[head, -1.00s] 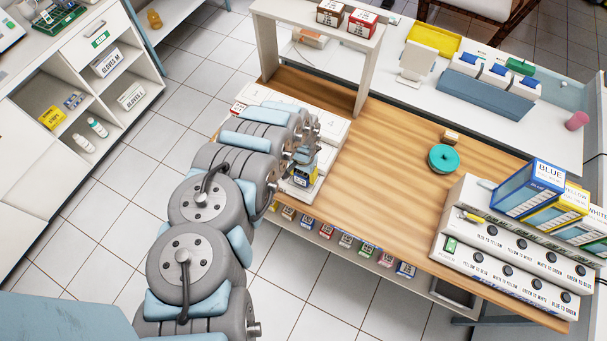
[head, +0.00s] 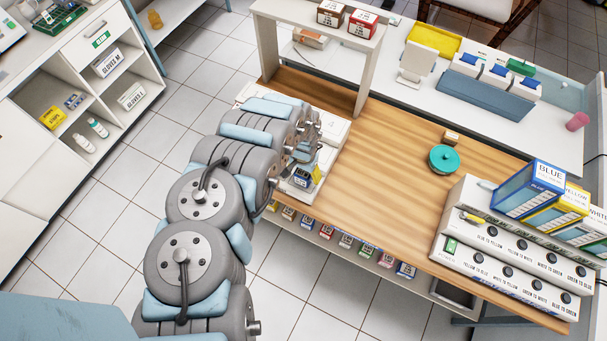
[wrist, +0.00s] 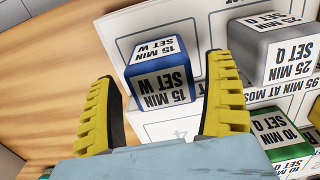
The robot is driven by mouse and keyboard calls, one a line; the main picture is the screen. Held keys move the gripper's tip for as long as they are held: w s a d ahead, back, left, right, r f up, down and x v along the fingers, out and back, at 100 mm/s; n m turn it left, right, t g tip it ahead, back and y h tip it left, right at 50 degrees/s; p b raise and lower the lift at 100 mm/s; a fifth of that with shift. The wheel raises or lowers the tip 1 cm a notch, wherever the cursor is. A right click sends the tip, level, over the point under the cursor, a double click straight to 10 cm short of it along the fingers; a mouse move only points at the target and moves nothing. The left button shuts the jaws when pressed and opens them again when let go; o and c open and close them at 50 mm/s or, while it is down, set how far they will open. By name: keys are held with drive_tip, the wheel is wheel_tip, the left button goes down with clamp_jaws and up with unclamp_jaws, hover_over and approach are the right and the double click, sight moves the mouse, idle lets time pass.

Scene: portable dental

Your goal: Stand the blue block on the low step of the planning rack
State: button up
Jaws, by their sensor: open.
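The blue block (wrist: 160,78), labelled "15 MIN SET W", rests on the white planning rack (wrist: 215,22), which has outlined cells and printed text. My gripper (wrist: 165,108) is open, its yellow-padded fingers spread left and right of the block's near end. A gap shows on both sides, so it does not grip the block. In the head view the rack (head: 335,140) stands at the left end of the wooden table, partly hidden by my arm. My gripper (head: 305,173) is low over its near end. I cannot tell the steps apart clearly.
A grey block (wrist: 275,50) and a green block (wrist: 278,132) stand close right of the blue one. A shelf frame (head: 364,70) rises behind the rack. Labelled stepped boxes (head: 500,245) and a teal round object (head: 444,159) are to the right. The middle wood is clear.

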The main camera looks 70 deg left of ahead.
sight(303, 172)
drive_tip(key=shift+a+r, duration=0.1)
drive_tip(key=shift+r, duration=1.9)
drive_tip(key=shift+r+p, duration=1.35)
drive_tip(key=shift+r, duration=2)
